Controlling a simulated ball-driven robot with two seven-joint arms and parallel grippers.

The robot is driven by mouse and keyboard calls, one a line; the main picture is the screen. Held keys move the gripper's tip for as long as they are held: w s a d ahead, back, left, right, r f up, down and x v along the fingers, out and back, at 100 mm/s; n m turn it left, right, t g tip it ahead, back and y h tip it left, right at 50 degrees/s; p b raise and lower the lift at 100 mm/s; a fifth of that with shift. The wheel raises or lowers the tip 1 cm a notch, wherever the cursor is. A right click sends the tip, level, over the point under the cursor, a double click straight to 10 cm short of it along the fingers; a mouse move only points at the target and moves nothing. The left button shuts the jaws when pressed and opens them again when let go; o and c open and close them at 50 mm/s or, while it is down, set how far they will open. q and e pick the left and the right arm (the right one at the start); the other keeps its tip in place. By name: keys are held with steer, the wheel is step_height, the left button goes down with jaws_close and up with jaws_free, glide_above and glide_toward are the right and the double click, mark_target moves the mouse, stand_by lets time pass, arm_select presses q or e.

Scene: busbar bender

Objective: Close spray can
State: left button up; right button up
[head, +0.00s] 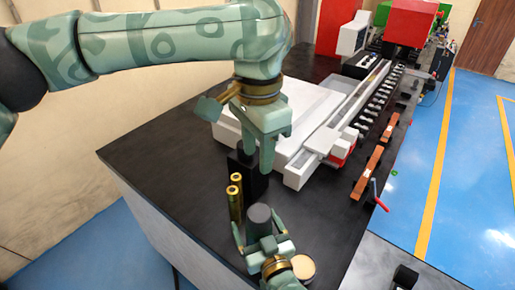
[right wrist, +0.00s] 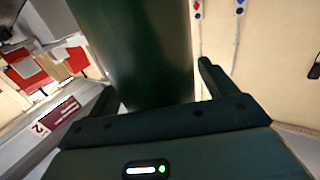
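The spray can seems to be the dark cylinder with a flat grey top (head: 259,214), upright near the front of the black table. In the right wrist view a dark green cylinder (right wrist: 145,50) stands large between my right fingers. My right gripper (head: 262,238) is around it from the front; a narrow gap shows between the cylinder and the right-hand finger, so it looks open. My left gripper (head: 262,150) points down above and behind the can, with its fingers apart and nothing seen between them. A separate cap cannot be made out.
Two brass cylinders (head: 236,190) stand left of the can, by a black block (head: 246,175). A round tan-topped object (head: 303,267) is at the front right. The white machine (head: 300,130) fills the table behind. The black table's (head: 160,165) left part is clear.

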steer(key=v, duration=1.6)
steer(key=shift+s+f, duration=0.1)
steer(key=shift+s, duration=0.05)
